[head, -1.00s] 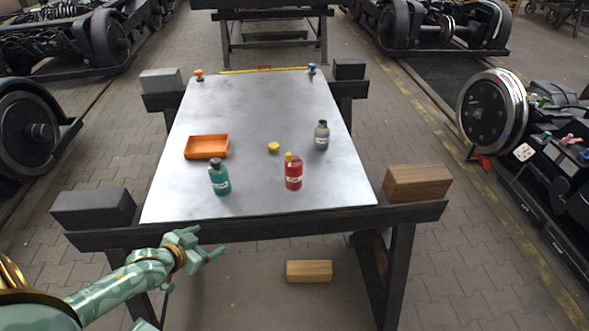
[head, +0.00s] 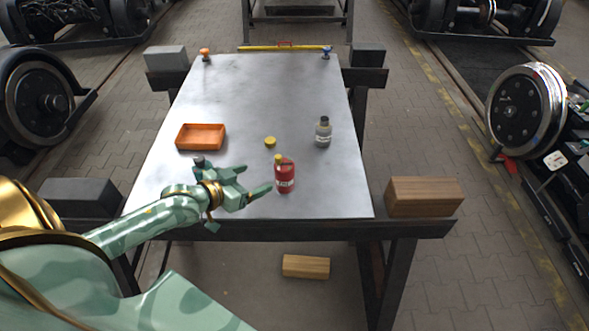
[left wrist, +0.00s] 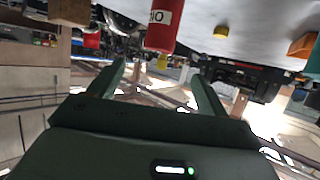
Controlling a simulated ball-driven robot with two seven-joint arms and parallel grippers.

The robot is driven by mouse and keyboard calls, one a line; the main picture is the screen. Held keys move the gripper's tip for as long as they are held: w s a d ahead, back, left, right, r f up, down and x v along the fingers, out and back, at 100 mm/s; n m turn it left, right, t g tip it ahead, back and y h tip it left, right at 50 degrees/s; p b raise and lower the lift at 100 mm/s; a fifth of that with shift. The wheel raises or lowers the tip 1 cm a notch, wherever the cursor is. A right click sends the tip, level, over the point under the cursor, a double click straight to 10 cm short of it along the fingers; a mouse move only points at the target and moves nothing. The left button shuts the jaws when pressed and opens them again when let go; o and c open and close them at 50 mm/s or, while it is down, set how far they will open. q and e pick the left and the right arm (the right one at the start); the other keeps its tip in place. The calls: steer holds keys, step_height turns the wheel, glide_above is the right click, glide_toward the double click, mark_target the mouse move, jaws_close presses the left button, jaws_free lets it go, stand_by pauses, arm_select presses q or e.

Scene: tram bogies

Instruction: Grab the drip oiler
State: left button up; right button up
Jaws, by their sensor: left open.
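No label reads clearly enough to tell which container is the drip oiler. A red bottle (head: 285,180) with a yellow top and a white label stands upright near the table's front. In the left wrist view the red bottle (left wrist: 163,28) is ahead of the fingers, cut by the top edge. My left gripper (head: 255,178) is open and empty, just left of the red bottle, apparently apart from it. A teal bottle is mostly hidden by my left gripper; its dark cap (head: 199,161) shows. A grey bottle (head: 323,133) stands further back right. My right gripper is out of view.
The metal table (head: 265,90) also holds an orange tray (head: 202,137), a small yellow tin (head: 270,142), and orange and blue items at the far corners. A wooden block (head: 425,197) sits at front right. The table's middle is mostly clear.

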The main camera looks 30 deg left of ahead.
mark_target(277, 170)
arm_select(q)
steer(key=b+x, duration=0.2)
steer(key=x, duration=0.4)
steer(key=shift+f, duration=0.2)
steer(key=b+x, duration=0.1)
steer(key=x, duration=0.2)
steer(key=shift+w+d+f, duration=0.1)
steer(key=shift+w+f, duration=0.05)
steer(key=shift+w, duration=0.4)
steer(key=b+x, duration=0.2)
steer(key=x, duration=0.2)
steer(key=shift+w+d+f, duration=0.1)
steer(key=shift+w, duration=0.2)
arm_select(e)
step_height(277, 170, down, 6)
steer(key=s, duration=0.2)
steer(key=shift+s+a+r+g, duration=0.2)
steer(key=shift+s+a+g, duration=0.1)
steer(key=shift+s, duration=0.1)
arm_select(q)
steer(key=shift+c, duration=0.3)
steer(key=c, duration=1.1)
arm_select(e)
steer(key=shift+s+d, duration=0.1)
